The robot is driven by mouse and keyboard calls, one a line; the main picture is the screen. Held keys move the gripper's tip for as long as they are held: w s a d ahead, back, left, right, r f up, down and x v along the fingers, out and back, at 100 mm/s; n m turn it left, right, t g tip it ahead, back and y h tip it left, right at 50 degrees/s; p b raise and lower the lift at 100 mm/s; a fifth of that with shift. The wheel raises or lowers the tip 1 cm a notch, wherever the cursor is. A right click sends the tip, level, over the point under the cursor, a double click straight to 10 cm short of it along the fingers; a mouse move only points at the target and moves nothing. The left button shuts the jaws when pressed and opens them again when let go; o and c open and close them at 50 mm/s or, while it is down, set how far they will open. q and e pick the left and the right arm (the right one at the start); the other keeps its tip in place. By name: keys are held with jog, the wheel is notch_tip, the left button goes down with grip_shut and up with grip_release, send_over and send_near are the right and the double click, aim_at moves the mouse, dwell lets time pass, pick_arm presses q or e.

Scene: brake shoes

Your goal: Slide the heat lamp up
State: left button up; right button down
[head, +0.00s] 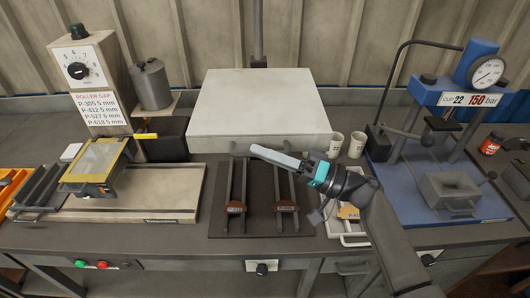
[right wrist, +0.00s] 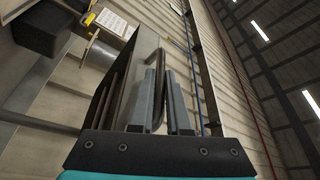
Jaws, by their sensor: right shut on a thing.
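The heat lamp (head: 262,100) is a wide pale box on a dark vertical post (head: 258,35), above the back of the bench. My right gripper (head: 262,153) reaches in from the right to the lamp's front lower edge. In the right wrist view, its two grey fingers (right wrist: 158,95) are shut on a thin bent metal handle (right wrist: 157,62) beside the lamp's side. The fingers hide part of the handle, and it is hard to make out in the head view. My left gripper is not in view.
Below the lamp is a dark board (head: 262,225) with two narrow racks and reddish labelled pieces. Two cups (head: 357,145) stand right of the lamp. A roller machine (head: 95,80) stands at left, a blue press (head: 440,95) at right. A black block (head: 168,140) sits left of the lamp.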

notch_tip(320, 180, up, 13)
jog(key=p, duration=0.4)
jog(key=shift+f, duration=0.15)
jog(key=c, duration=1.2)
grip_release()
jog(key=shift+c, duration=0.2)
jog(key=o, duration=0.4)
jog(key=shift+c, duration=0.2)
jog(key=shift+f, duration=0.1)
jog(key=shift+d+f, duration=0.1)
jog(key=shift+d, duration=0.05)
